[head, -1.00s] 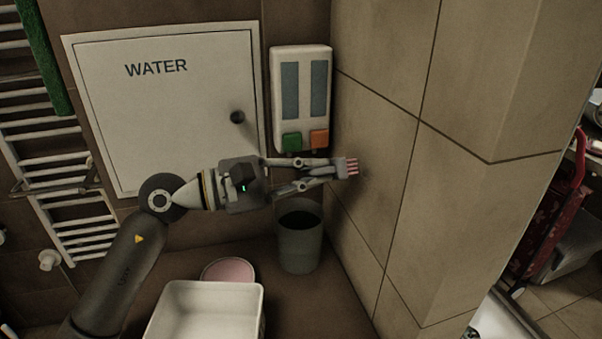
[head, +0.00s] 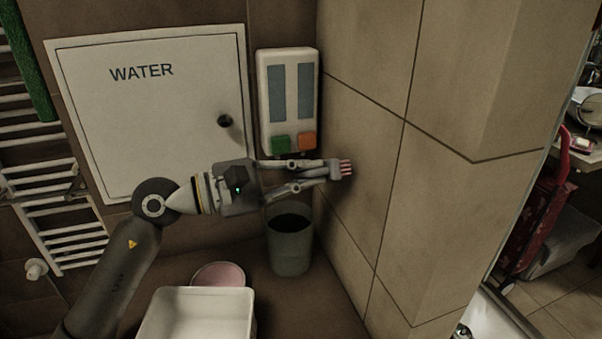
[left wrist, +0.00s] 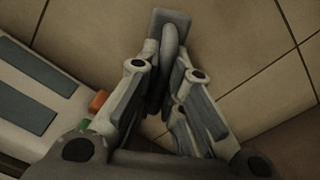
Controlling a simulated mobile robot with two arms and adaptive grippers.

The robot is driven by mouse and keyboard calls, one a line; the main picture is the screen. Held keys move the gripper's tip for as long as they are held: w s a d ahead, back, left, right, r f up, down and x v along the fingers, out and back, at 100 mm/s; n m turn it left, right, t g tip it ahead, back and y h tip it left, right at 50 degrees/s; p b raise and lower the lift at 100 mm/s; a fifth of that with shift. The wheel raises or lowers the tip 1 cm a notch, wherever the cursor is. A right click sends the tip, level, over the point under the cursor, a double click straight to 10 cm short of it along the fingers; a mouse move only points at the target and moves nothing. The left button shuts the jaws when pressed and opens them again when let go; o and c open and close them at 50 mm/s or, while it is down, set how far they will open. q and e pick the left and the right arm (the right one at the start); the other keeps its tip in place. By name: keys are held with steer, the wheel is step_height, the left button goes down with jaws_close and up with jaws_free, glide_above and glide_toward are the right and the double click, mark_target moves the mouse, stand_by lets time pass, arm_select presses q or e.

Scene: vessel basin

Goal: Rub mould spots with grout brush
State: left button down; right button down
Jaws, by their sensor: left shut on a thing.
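My left gripper (head: 322,174) is shut on the grout brush (head: 336,170), which has a grey body and pink-red bristles. The bristles point right, towards the beige tiled wall (head: 370,130), and are at or very near its surface; I cannot tell whether they touch. In the left wrist view the brush's grey block and rounded handle (left wrist: 171,42) show between the fingers (left wrist: 160,85), with tiles behind. No mould spots can be made out clearly on the tiles. My right gripper is not in view.
A white dispenser (head: 288,100) with green and orange buttons hangs just above the gripper. A grey bin (head: 290,250) stands below it. A white tub (head: 160,312) and a pink round dish (head: 222,274) lie lower left. A white WATER panel (head: 160,130) is behind my arm.

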arm_select(q)
steer(key=shift+w+d, duration=0.2)
steer(key=shift+d, duration=0.35)
